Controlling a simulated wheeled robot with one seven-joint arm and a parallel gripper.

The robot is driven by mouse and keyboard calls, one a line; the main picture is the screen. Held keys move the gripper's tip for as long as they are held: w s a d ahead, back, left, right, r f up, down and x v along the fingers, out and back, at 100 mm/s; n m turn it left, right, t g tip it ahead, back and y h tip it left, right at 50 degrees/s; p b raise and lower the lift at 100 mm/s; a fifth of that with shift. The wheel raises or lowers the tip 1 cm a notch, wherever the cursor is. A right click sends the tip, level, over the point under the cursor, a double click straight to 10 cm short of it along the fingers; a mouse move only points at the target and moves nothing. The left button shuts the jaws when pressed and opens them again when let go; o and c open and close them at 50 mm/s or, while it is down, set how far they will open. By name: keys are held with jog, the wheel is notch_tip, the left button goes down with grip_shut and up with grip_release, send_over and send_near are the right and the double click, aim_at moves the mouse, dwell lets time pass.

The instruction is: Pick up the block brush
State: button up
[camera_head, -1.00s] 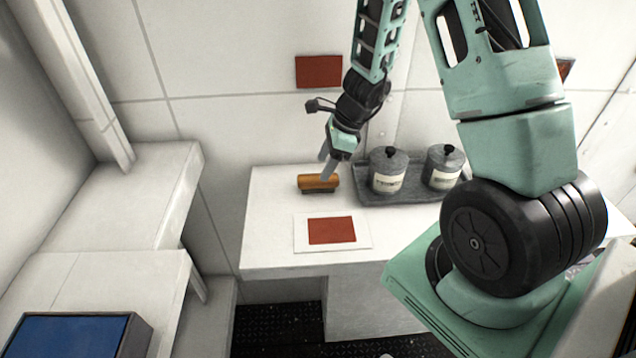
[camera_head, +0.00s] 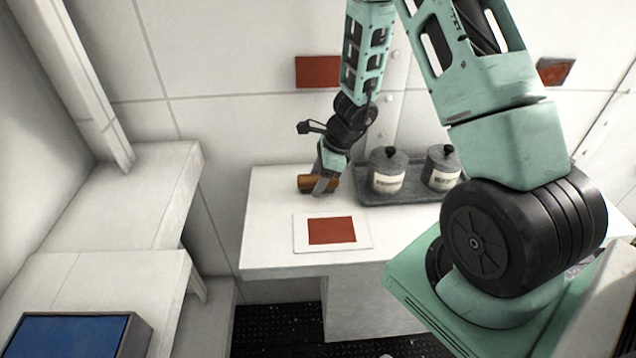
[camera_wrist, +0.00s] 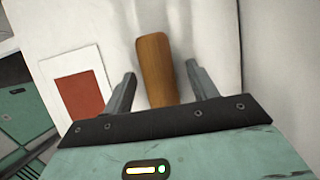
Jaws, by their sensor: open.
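The block brush (camera_head: 304,183) has a brown wooden back and lies on the white table (camera_head: 270,235), toward its back left. My gripper (camera_head: 321,192) is down at the brush and hides its middle and right part in the head view. In the wrist view the wooden back of the brush (camera_wrist: 156,66) lies between the two fingers of my open gripper (camera_wrist: 160,85), with a gap to each finger. The bristles are hidden from the wrist view.
A grey tray (camera_head: 400,197) with two lidded grey canisters (camera_head: 388,170) (camera_head: 441,168) stands right of the brush. A white sheet with a red rectangle (camera_head: 332,230) lies in front of it. The wall is close behind.

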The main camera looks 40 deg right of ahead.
aim_at(318, 176)
jog(key=shift+f, duration=0.2)
dwell(0.4)
jog(key=c, duration=1.1)
jog(key=shift+r+p, duration=0.35)
jog(key=shift+r, duration=0.15)
notch_tip(318, 176, up, 10)
jog(key=shift+f+p, duration=0.25)
jog(key=shift+p, duration=0.2)
